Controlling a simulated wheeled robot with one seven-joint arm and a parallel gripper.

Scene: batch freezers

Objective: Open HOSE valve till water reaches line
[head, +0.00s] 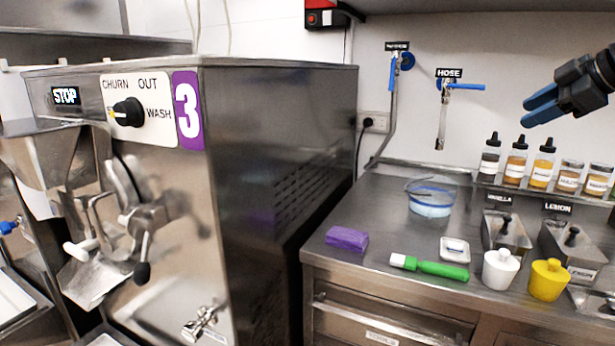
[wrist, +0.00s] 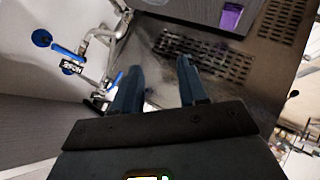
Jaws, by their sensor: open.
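The HOSE valve has a blue lever (head: 466,86) pointing sideways to the right, on the back wall under its black HOSE label (head: 449,73). Its metal spout (head: 441,128) hangs down above the counter. A clear bowl (head: 430,190) with a blue line around its upper part stands below the spout; pale blue shows low in it. My gripper (head: 530,108) is open and empty, to the right of the lever and apart from it.
A second valve with a blue lever (head: 391,76) pointing down is left of HOSE. Bottles (head: 515,160) and jars stand on a rack below my gripper. A purple sponge (head: 346,238), green marker (head: 430,267) and white and yellow pots lie or stand in front. Machine 3 (head: 290,170) is left.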

